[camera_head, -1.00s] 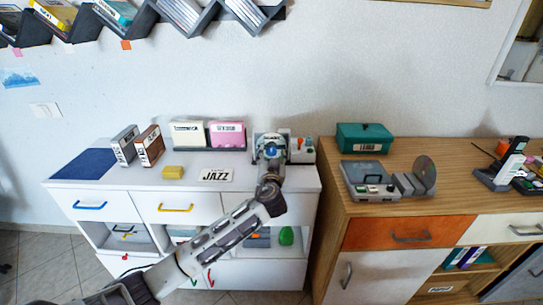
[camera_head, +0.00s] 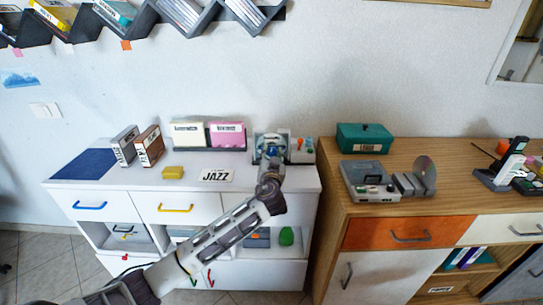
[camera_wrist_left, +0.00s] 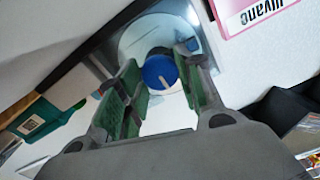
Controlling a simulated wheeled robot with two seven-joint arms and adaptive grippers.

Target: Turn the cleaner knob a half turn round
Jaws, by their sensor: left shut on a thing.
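The disc cleaner (camera_head: 301,155) is a light grey unit at the back right of the white cabinet, with small coloured parts on its right side. My left gripper (camera_head: 271,149) reaches over its left part and hides much of it. In the left wrist view the blue round knob (camera_wrist_left: 159,72) with a pale pointer mark sits in front of a pale round part (camera_wrist_left: 143,36). The green-padded fingers of my left gripper (camera_wrist_left: 160,62) are shut on the knob, one on each side. My right gripper is not in view.
Pink and cream disc boxes (camera_head: 227,134) stand left of the cleaner. On the wooden cabinet at right are a teal box (camera_head: 364,139) and a grey player (camera_head: 368,182).

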